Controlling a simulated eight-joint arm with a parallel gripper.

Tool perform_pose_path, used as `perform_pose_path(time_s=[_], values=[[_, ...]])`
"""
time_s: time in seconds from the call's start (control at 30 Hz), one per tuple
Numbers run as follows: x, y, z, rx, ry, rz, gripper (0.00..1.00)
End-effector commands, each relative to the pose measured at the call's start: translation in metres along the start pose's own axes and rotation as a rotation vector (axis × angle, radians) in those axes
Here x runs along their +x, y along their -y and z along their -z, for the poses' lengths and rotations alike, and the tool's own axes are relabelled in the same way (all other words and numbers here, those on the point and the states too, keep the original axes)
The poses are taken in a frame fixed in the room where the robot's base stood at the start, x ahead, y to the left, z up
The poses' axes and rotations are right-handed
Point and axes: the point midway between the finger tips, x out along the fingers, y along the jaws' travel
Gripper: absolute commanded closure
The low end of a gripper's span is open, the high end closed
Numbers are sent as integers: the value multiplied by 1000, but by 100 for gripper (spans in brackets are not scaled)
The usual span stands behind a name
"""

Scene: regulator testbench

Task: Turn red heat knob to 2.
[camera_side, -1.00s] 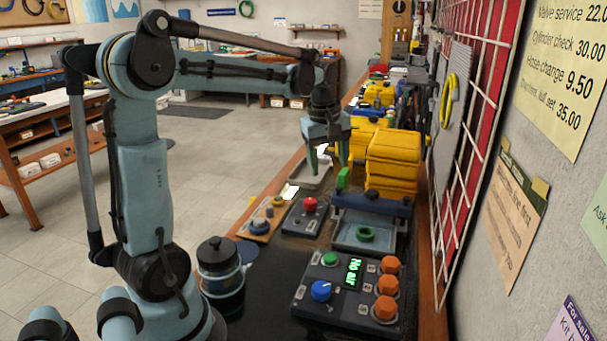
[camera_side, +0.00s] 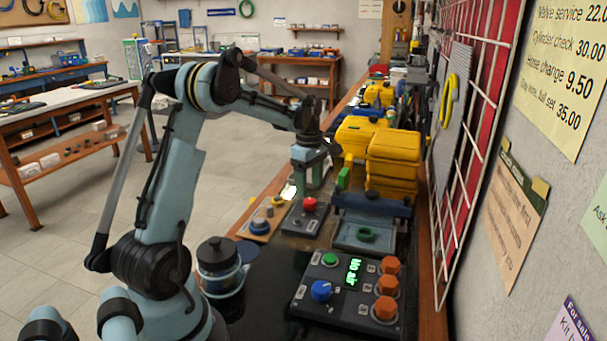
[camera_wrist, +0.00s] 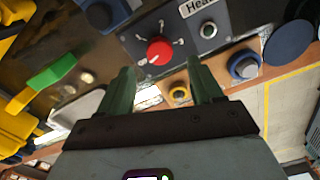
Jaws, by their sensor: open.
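The red heat knob (camera_side: 310,204) sits on a small dark panel (camera_side: 297,222) on the bench. In the wrist view the red knob (camera_wrist: 159,51) is at the top middle, ringed by small white scale marks. Which mark it points to is too small to tell. A label beginning "Hea" (camera_wrist: 203,7) shows on the same panel. My gripper (camera_side: 312,189) is just behind and above the knob in the side view. In the wrist view its two green fingers (camera_wrist: 160,73) are spread apart and empty, with the knob just beyond their tips, apart from them.
A wooden board (camera_side: 262,225) with blue and yellow knobs lies left of the panel. A control box (camera_side: 347,290) reading "No air" and a lidded jar (camera_side: 220,265) are nearer the camera.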

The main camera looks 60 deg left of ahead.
Motion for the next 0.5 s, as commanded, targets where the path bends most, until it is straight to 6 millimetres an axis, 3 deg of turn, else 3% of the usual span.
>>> perform_pose_path(time_s=[0.2, 0.5], values=[[34, 0, 0, 1, -1, -1, 35], [49, 0, 0, 1, -1, -1, 35]])
